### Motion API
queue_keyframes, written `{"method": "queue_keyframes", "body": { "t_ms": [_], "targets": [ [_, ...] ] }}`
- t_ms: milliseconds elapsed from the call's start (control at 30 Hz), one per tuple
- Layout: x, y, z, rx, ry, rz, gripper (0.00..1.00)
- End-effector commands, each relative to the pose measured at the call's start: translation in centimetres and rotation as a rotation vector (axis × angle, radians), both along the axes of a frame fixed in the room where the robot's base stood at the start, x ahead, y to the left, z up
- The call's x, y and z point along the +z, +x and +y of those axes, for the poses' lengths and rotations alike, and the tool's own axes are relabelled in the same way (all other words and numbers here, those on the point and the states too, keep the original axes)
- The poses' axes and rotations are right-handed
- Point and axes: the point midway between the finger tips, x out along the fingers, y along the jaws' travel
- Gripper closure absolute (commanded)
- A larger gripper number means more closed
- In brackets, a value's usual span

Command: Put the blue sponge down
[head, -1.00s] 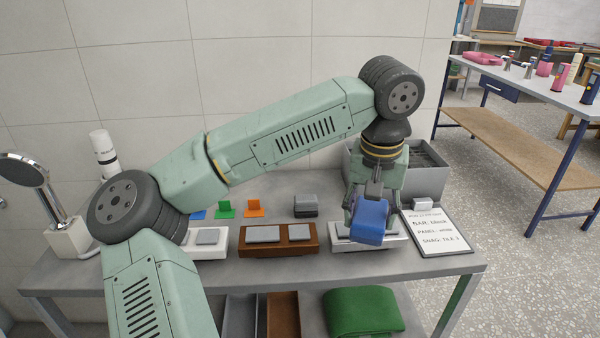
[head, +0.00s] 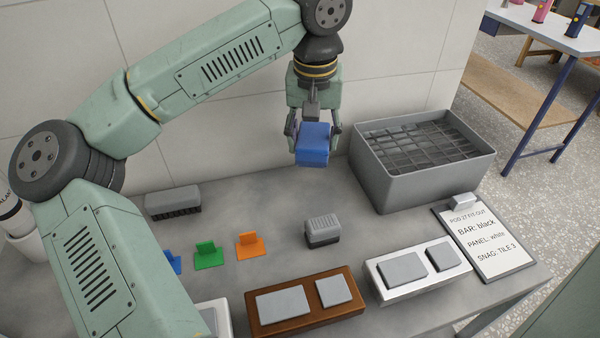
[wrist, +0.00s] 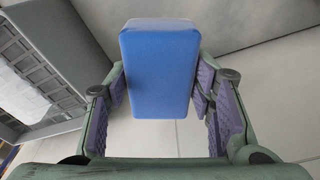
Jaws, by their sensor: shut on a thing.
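The blue sponge (head: 313,146) is a block held between the fingers of my gripper (head: 314,132). In the head view it hangs above the back part of the grey table, left of the grey bin. In the wrist view the sponge (wrist: 160,68) fills the middle, with the purple-padded fingers of my gripper (wrist: 162,100) on both sides of it. I cannot tell exactly how high it is above the table.
A grey bin with a grid inside (head: 385,190) stands at the right. A grey brush-like block (head: 322,231), an orange tag (head: 249,245) and a green tag (head: 208,257) stand in front. Brown (head: 305,322) and white panels (head: 410,292) and a clipboard (head: 487,240) line the front. Table below the sponge looks clear.

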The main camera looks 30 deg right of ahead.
Motion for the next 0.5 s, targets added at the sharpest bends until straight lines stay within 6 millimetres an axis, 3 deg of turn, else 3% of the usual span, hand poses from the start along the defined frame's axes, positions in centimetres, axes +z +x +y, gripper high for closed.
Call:
{"method": "queue_keyframes", "body": {
  "t_ms": [300, 500],
  "targets": [
    [-5.1, -0.1, 0.0, -0.002, 0.0, 0.003, 0.78],
    [-6.7, 0.0, 0.0, 0.001, 0.001, 0.002, 0.78]
  ]
}}
